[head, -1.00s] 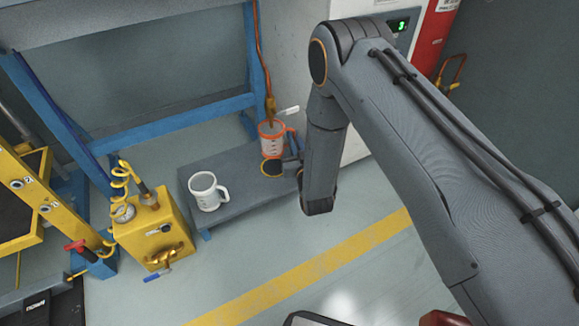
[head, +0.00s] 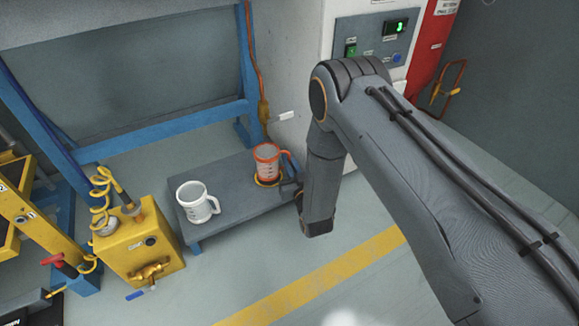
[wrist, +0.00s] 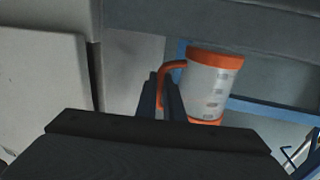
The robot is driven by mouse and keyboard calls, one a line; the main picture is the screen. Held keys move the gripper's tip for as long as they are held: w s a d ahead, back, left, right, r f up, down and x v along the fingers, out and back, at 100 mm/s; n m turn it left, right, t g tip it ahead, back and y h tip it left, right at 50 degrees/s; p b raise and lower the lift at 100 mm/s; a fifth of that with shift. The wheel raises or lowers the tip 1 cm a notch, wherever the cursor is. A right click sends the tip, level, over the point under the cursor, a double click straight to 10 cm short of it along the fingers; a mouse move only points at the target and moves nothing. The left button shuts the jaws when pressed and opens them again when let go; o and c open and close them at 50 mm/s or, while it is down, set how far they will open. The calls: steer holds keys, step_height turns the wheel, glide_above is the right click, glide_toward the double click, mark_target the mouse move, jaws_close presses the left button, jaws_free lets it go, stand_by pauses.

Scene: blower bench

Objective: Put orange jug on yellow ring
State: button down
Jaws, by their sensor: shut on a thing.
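The orange jug (head: 266,164), a clear beaker with orange rim, base and handle, is upright at the right end of the low grey platform. The yellow ring (head: 268,184) shows as a thin band around the front of the jug's base. The jug hides the rest of the ring. The jug looks down on the ring, though I cannot tell if its base fully touches. My gripper (head: 289,189) is at the jug's right, shut on its handle. In the wrist view the jug (wrist: 211,85) has its orange handle between my fingers (wrist: 163,97). The ring is not visible there.
A white jug (head: 197,202) stands left on the grey platform (head: 236,200). A yellow box (head: 144,245) with a coiled hose is further left. A blue frame (head: 175,126) and the grey machine cabinet with an orange cable (head: 257,62) stand behind.

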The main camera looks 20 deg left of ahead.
steer(key=shift+f, duration=0.6)
steer(key=shift+r, duration=0.1)
steer(key=c, duration=1.9)
jaws_free()
steer(key=shift+o, duration=0.2)
